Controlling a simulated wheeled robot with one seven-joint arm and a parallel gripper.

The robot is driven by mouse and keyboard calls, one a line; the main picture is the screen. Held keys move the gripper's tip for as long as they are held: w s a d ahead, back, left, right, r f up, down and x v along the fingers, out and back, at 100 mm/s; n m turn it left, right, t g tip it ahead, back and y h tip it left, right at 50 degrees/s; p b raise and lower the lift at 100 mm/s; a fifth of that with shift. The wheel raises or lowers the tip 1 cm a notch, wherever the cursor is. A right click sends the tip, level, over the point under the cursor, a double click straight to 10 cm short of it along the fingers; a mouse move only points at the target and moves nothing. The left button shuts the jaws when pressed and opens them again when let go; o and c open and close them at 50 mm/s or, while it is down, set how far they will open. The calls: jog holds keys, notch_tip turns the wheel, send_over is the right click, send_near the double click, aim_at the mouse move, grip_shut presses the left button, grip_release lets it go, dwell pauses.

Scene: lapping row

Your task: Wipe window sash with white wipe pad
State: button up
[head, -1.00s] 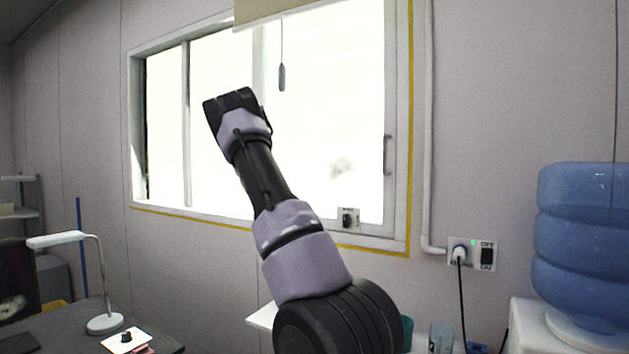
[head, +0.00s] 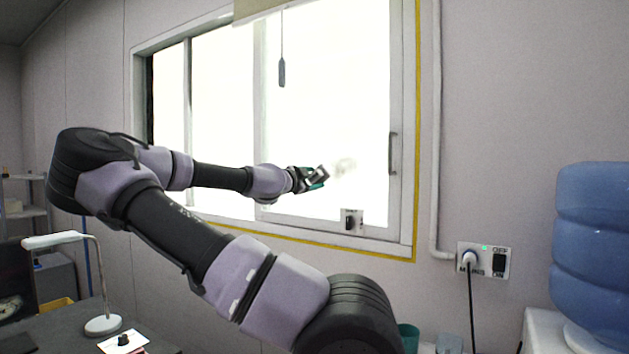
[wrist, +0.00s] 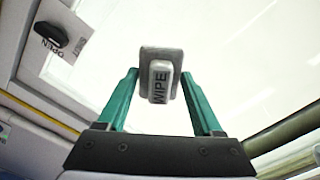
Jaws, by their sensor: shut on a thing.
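My gripper (head: 314,180) is in front of the right pane of the window sash (head: 397,110), at its lower middle. In the wrist view, my gripper (wrist: 160,88) has its two green fingers on either side of the grey-white wipe pad (wrist: 160,55), whose handle reads WIPE. The gripper is shut on that handle. The pad (head: 322,172) looks small and partly hidden in the head view. A faint grey smudge (head: 345,168) shows on the bright glass just right of the pad. I cannot tell if the pad touches the glass.
A dark latch knob (head: 350,221) sits on the sash's bottom rail; it shows in the wrist view (wrist: 52,37) marked OPEN. A pull cord (head: 282,72) hangs before the glass. A mains switch (head: 484,261), blue water bottle (head: 598,255) and desk lamp (head: 58,240) stand clear.

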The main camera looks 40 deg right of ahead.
aim_at(331, 166)
jog(key=shift+x, duration=2.95)
jog(key=shift+x, duration=0.95)
jog(key=shift+s, duration=0.15)
jog(key=shift+s+d, duration=0.7)
jog(key=shift+s, duration=0.95)
jog(key=shift+s+d, duration=0.7)
jog(key=shift+s, duration=1)
jog(key=shift+s+d, duration=0.7)
jog(key=shift+s, duration=0.95)
jog(key=shift+w+r, duration=0.1)
jog(key=shift+r, duration=0.75)
jog(key=shift+w+a, duration=0.7)
jog(key=shift+w, duration=0.95)
jog(key=shift+w+a, duration=0.65)
jog(key=shift+w, duration=1)
jog(key=shift+w+a, duration=0.7)
jog(key=shift+w, duration=1.05)
jog(key=shift+r, duration=0.85)
jog(key=shift+s+d+f, duration=0.1)
jog(key=shift+s+d, duration=0.35)
jog(key=shift+s, duration=0.75)
jog(key=shift+s+d+r, duration=0.1)
jog(key=shift+s+d, duration=0.4)
jog(key=shift+s, duration=0.7)
jog(key=shift+s+d+f, duration=0.1)
jog(key=shift+s+d, duration=0.35)
jog(key=shift+s, duration=0.75)
